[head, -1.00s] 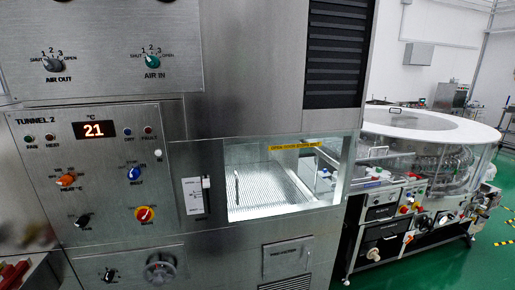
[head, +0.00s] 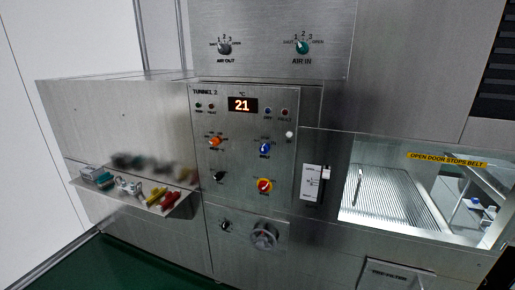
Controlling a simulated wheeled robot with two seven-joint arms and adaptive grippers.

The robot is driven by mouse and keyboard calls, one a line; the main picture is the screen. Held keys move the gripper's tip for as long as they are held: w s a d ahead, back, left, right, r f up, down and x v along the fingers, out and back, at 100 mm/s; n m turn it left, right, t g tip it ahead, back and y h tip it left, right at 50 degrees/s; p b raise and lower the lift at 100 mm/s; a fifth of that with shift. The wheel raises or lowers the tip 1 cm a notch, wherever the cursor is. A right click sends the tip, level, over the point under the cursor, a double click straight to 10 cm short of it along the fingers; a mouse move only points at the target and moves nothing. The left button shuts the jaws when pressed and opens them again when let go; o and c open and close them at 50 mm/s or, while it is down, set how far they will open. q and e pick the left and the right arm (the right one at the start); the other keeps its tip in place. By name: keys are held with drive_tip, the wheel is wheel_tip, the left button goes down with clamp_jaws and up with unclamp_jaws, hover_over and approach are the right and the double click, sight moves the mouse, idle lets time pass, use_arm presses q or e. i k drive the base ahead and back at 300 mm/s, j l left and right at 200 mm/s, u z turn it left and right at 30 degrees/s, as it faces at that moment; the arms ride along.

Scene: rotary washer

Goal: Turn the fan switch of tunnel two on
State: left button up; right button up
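The Tunnel 2 control panel (head: 233,140) is in the middle of the head view, on a steel cabinet. Its red display (head: 242,105) reads 21. A black knob (head: 218,177) sits at its lower left, below an orange knob (head: 214,142); the black knob's label is too small to read, so I cannot confirm it is the fan switch. Small indicator lamps flank the display. Neither gripper is in view.
A shelf (head: 150,207) with several tools juts out left of the panel. A handwheel (head: 264,236) and a small knob (head: 225,226) are below it. A lit window (head: 400,200) with a yellow strip is to the right. Green floor shows at lower left.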

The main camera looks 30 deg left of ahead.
sight(218, 176)
drive_tip(key=u, duration=1.2)
